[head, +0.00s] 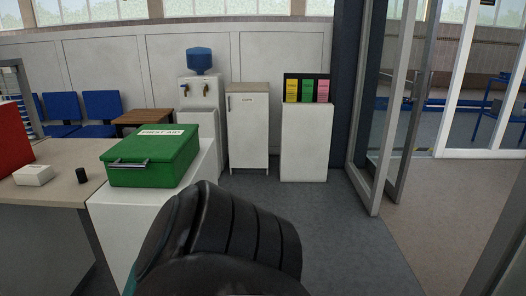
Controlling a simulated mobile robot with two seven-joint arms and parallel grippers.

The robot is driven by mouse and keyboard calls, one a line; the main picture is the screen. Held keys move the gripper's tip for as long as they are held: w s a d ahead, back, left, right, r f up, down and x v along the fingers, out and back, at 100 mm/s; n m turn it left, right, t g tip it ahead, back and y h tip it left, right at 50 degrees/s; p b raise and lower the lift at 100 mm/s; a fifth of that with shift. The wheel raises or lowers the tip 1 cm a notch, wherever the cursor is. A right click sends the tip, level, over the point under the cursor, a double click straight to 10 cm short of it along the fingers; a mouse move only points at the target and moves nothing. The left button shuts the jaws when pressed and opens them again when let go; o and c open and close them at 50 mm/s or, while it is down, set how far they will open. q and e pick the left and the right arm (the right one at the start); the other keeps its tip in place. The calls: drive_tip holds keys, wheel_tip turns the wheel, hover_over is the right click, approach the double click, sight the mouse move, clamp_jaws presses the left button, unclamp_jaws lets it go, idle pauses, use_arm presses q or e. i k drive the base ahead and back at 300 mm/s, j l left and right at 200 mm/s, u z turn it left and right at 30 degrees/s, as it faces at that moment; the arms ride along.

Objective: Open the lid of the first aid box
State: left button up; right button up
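The green first aid box (160,172) stands on a white counter (118,212) left of centre. Its lid (170,146) is shut and carries a white "FIRST AID" label. A grey metal handle (129,163) is on its front side. A black ribbed arm part of mine fills the bottom middle of the view, to the right of and nearer than the box. It hides part of the counter and floor. Neither gripper's fingers show in the head view, and nothing is seen touching the box.
A desk (58,185) at left holds a small white box (33,175), a dark cup-like item (82,175) and a red object (13,138). A water cooler (202,100) and white cabinets (248,128) stand behind. Open floor (345,235) lies right, beside a glass door.

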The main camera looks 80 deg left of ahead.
sight(150, 142)
drive_tip(key=u, duration=3.05)
